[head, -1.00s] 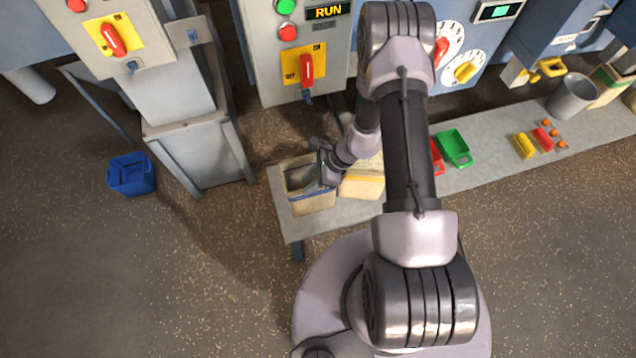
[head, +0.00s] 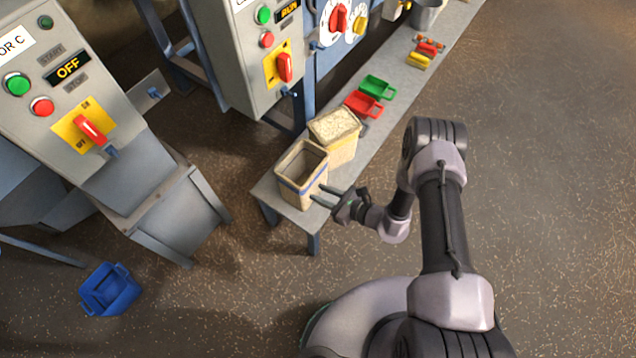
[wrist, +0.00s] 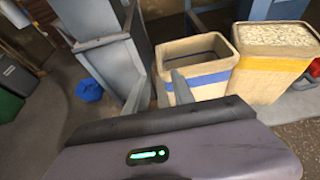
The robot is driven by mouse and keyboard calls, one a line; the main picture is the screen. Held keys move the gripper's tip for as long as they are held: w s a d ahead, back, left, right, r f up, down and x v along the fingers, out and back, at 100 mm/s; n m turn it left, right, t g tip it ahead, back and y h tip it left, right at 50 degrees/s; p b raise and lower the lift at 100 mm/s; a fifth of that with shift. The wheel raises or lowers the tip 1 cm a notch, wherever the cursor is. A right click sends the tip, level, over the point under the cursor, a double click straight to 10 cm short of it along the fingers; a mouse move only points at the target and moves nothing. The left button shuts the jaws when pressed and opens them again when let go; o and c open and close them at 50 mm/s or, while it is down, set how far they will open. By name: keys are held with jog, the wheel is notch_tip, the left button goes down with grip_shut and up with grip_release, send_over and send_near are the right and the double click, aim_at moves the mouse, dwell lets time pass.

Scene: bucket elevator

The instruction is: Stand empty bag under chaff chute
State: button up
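The empty bag (head: 302,172) is an open-topped beige bag with a blue band. It stands upright at the near end of the grey bench and also shows in the wrist view (wrist: 205,75). My gripper (head: 315,191) is open, its two fingers apart and pointing at the bag's lower near side. In the wrist view the gripper (wrist: 171,88) has its fingers in front of the bag's left part. I cannot tell whether they touch it. A grey box-shaped duct (head: 178,215) stands left of the bench; I cannot tell whether it is the chaff chute.
A full bag with a yellow band (head: 338,148) stands close beside the empty one. Red (head: 362,103) and green (head: 378,88) scoops lie farther along the bench (head: 400,95). A blue bucket (head: 110,290) stands on the floor at left.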

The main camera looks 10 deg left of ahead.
jog(key=b, duration=0.3)
send_near(287, 179)
jog(key=x, duration=0.5)
jog(key=shift+w+d+f, duration=0.1)
jog(key=shift+w+f, duration=0.05)
jog(key=shift+f, duration=0.15)
jog(key=b+x, duration=0.2)
jog(key=x, duration=0.2)
jog(key=shift+a+f, duration=0.25)
jog(key=shift+a, duration=0.05)
jog(key=shift+w+a, duration=0.1)
jog(key=shift+a, duration=0.15)
jog(key=shift+r, duration=0.1)
grip_shut()
jog(key=shift+d, duration=0.1)
